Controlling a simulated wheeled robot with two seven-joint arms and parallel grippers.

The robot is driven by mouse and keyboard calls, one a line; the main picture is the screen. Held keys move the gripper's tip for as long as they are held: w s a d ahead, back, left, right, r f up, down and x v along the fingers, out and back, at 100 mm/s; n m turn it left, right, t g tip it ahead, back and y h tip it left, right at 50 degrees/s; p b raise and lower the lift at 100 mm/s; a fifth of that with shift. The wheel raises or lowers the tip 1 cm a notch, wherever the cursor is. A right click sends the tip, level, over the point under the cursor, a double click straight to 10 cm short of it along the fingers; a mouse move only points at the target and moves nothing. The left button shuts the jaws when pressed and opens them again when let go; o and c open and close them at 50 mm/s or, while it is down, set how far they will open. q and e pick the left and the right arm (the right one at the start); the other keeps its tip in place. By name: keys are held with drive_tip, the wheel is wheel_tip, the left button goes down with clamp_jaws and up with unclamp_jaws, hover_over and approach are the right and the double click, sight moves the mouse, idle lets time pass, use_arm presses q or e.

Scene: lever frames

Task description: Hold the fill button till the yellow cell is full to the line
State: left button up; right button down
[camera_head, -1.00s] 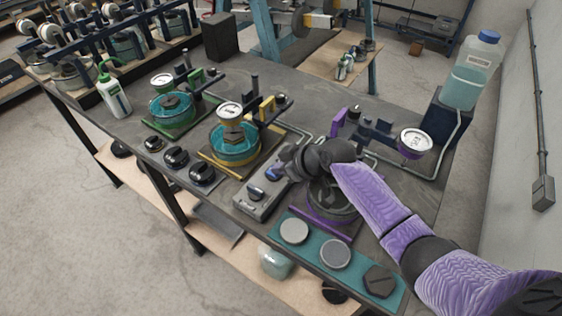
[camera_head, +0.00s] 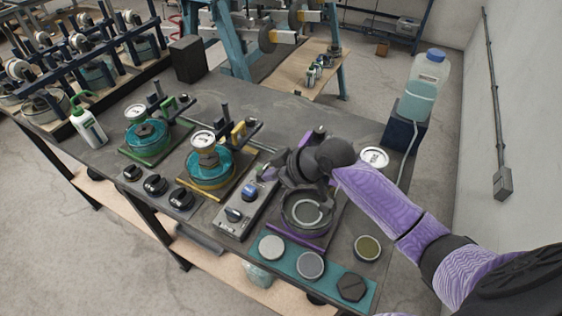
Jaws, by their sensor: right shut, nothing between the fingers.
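My right gripper (camera_head: 265,173) is shut and empty, just behind and right of the blue button. It looks apart from the button. My left gripper is not in view.
A green cell (camera_head: 147,148) stands farther left and a purple cell (camera_head: 306,222) lies partly under my right arm. Dark knobs (camera_head: 155,185) line the front left. A teal mat (camera_head: 330,278) holds discs. A bottle of teal liquid (camera_head: 424,90) stands at the right back.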

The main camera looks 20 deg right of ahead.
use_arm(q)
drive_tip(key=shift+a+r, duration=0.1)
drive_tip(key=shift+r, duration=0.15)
use_arm(e)
drive_tip(key=v, duration=0.2)
drive_tip(key=shift+s+d+r, duration=0.15)
drive_tip(key=shift+r, duration=0.15)
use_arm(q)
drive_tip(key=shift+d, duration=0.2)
